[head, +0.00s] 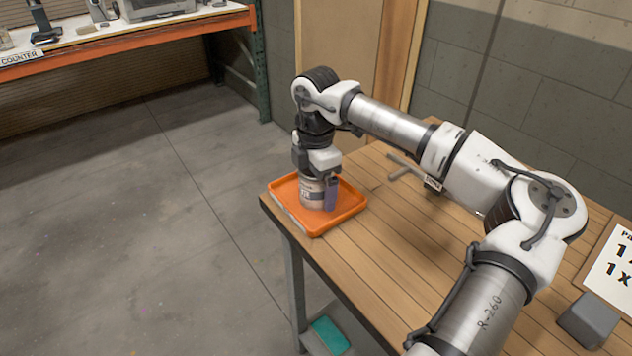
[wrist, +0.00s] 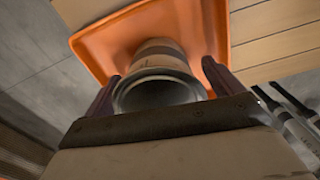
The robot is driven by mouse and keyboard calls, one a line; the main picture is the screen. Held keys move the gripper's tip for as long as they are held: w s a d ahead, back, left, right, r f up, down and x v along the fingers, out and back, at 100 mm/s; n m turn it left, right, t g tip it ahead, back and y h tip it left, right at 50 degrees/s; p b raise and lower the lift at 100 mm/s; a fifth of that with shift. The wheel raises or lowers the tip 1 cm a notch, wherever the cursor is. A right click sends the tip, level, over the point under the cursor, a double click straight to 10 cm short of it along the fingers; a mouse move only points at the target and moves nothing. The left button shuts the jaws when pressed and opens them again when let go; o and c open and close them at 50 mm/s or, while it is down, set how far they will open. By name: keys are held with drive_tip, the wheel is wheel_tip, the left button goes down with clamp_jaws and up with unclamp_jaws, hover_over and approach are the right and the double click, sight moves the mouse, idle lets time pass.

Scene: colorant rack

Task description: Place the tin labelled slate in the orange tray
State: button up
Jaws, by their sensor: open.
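The tin (head: 312,193) stands upright in the orange tray (head: 336,218) at the table's far left corner. Its label is partly hidden by my gripper, and I cannot read the full word. In the wrist view the tin (wrist: 160,62) shows from its top rim, over the orange tray (wrist: 100,38). My gripper (head: 318,190) is right over the tin, pointing down. In the wrist view the fingers of my gripper (wrist: 162,90) stand apart on either side of the tin's rim, with the jaws open.
The wooden table (head: 400,240) has free room right of the tray. A grey block (head: 588,320) and a printed sheet (head: 612,270) lie at the right. A counter (head: 130,38) stands at the back left.

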wheel_tip(320, 180, up, 12)
drive_tip(key=shift+r+b, duration=0.15)
drive_tip(key=shift+b, duration=0.3)
idle(0.6)
